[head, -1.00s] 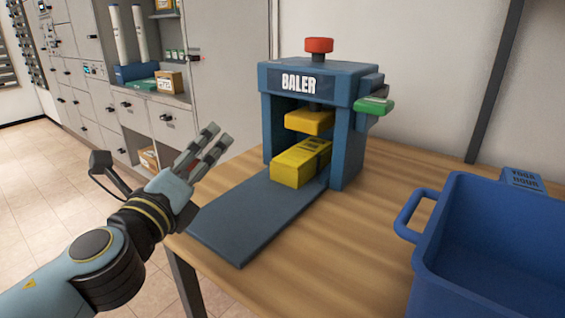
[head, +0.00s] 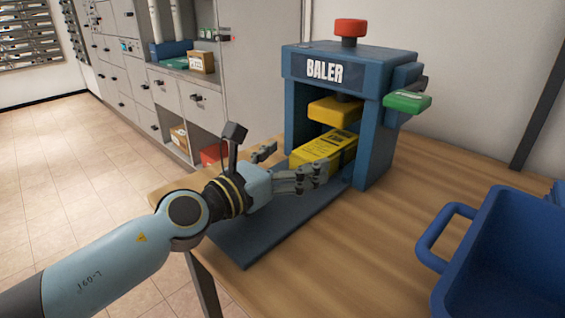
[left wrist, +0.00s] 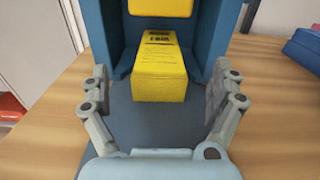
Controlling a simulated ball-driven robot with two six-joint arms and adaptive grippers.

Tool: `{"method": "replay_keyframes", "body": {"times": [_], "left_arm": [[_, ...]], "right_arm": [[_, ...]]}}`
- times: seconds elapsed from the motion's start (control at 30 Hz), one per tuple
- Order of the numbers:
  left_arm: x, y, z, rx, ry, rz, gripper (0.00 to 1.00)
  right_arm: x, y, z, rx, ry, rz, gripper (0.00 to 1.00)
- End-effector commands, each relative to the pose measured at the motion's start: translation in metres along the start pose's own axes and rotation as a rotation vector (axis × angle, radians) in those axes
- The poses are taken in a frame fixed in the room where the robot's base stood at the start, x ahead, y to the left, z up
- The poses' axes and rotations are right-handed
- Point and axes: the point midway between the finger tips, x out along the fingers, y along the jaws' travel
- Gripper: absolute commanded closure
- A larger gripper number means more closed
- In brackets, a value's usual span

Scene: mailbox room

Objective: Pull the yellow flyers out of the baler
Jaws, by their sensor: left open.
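The blue baler (head: 372,66) stands on the wooden table with its front open. A bundle of yellow flyers (head: 325,150) lies inside on the baler's floor, below a yellow press plate (head: 334,111). In the left wrist view the flyers (left wrist: 158,72) lie straight ahead between my fingers, with print on top. My left gripper (head: 292,165) is open over the baler's flat front tongue (head: 262,236), just in front of the flyers. In the left wrist view my left gripper (left wrist: 158,92) has a finger on each side, apart from the flyers. My right gripper is not in view.
A blue bin (head: 508,250) with a handle stands on the table (head: 400,215) at the right. A green lever (head: 407,102) sticks out of the baler's right side, and a red knob (head: 350,28) tops it. Grey lockers (head: 125,60) stand behind at left.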

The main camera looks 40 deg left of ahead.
Motion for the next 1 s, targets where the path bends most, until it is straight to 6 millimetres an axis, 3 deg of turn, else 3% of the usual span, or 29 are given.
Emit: {"method": "replay_keyframes", "body": {"times": [0.2,0.4,0.87,1.0], "left_arm": [[0.042,0.0,0.001,-0.002,-0.002,0.001,0.06],[0.068,0.0,0.0,-0.002,-0.001,0.001,0.06],[0.078,0.0,0.0,-0.001,0.0,0.0,0.06],[0.077,0.0,0.0,-0.001,0.0,0.0,0.24]], "right_arm": [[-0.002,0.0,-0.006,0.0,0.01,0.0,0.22],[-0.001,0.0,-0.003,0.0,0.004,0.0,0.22],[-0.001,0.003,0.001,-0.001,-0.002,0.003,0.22],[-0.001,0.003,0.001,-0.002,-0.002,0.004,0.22]]}}
